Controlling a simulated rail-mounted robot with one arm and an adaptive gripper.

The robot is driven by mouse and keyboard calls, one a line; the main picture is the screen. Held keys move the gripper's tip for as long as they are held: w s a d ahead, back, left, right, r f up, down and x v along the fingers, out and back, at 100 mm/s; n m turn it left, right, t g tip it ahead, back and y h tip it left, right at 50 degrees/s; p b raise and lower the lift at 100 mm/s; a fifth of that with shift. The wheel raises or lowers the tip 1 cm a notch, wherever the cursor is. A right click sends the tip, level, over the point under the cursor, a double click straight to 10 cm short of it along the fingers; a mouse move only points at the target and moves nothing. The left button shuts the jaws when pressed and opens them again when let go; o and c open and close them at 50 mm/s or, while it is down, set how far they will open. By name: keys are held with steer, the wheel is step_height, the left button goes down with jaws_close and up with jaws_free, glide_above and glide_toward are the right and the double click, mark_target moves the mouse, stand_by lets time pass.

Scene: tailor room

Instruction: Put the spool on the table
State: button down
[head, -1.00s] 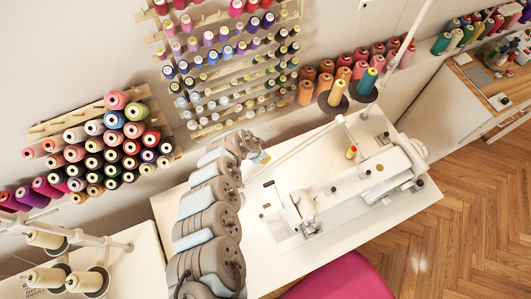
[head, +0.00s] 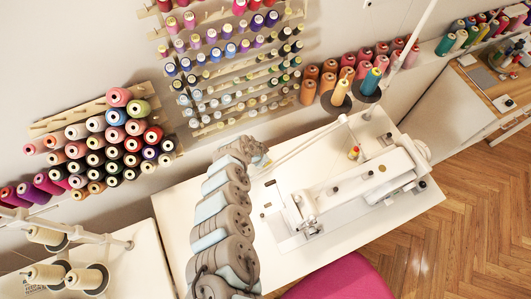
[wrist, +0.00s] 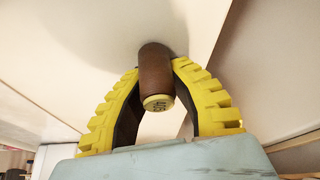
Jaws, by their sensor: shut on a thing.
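My gripper (wrist: 160,95) has its two yellow fingers closed around a brown spool (wrist: 155,72) in the wrist view. The pale, printed end of the spool faces the camera. A smooth white surface lies behind it; I cannot tell whether the spool touches it. In the head view my arm reaches over the white sewing table (head: 175,225), with its far end near the table's back edge. The spool and the fingers are hidden or too small to make out there.
A white sewing machine (head: 375,190) fills the table's right half. Spool racks (head: 95,150) hang on the wall behind. A thread stand with cones (head: 85,278) stands at lower left. A pink seat (head: 340,278) is at the front. The table's left part is clear.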

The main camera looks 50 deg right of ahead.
steer(key=c, duration=1)
jaws_free()
steer(key=shift+c, duration=0.2)
steer(key=shift+r, duration=0.1)
steer(key=shift+w+a+r, duration=0.15)
steer(key=shift+r, duration=0.3)
steer(key=p+v, duration=0.4)
steer(key=v, duration=0.7)
steer(key=shift+a, duration=0.1)
